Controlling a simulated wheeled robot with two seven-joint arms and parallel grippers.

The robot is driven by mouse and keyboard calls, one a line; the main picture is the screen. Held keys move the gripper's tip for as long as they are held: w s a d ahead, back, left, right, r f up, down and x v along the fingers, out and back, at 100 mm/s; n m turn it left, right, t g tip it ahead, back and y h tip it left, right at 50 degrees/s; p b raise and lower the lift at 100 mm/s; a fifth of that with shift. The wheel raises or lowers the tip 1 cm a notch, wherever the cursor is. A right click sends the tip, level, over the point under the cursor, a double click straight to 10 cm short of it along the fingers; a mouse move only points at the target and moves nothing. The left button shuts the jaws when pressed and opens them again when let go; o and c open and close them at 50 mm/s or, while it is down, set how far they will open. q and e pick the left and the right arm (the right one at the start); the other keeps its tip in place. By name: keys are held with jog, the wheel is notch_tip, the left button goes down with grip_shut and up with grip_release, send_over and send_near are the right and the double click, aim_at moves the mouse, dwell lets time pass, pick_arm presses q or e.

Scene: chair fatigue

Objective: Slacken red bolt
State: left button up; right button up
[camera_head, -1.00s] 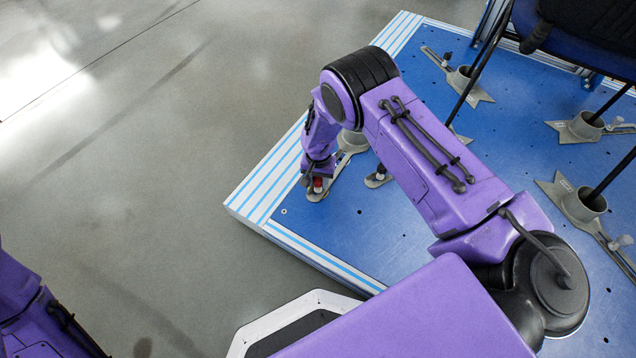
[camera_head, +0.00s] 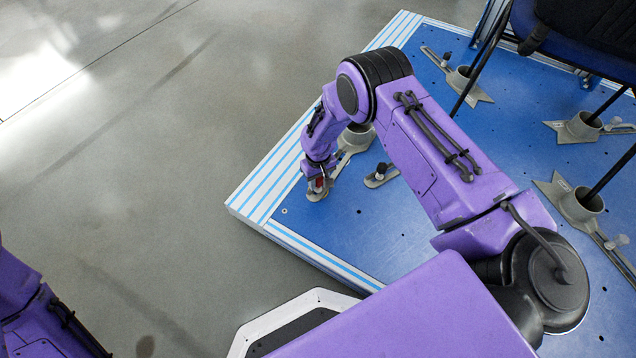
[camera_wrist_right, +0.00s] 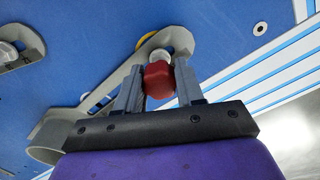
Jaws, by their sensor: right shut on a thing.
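The red bolt (camera_wrist_right: 158,80) sits at the end of a grey clamp arm (camera_wrist_right: 178,40) on the blue platform. In the right wrist view my right gripper (camera_wrist_right: 160,85) has its two grey fingers on either side of the red bolt head, shut on it. In the head view the right gripper (camera_head: 318,181) is low over the platform's near left corner, and a bit of the red bolt (camera_head: 319,184) shows there, mostly covered by the gripper. My left arm shows at the lower left, but its gripper is out of view.
The blue platform (camera_head: 370,235) has a striped edge (camera_head: 262,185). Another small grey clamp (camera_head: 381,176) lies right of the gripper. Several grey cup clamps (camera_head: 578,128) hold dark chair legs at the right. Open floor (camera_head: 130,180) is at the left.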

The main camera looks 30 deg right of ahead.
jog(key=n, duration=0.8)
jog(key=o, duration=1)
jog(key=shift+o, duration=0.2)
jog(key=shift+r+m+p, duration=0.15)
jog(key=shift+m+p, duration=0.45)
jog(key=shift+m, duration=1.5)
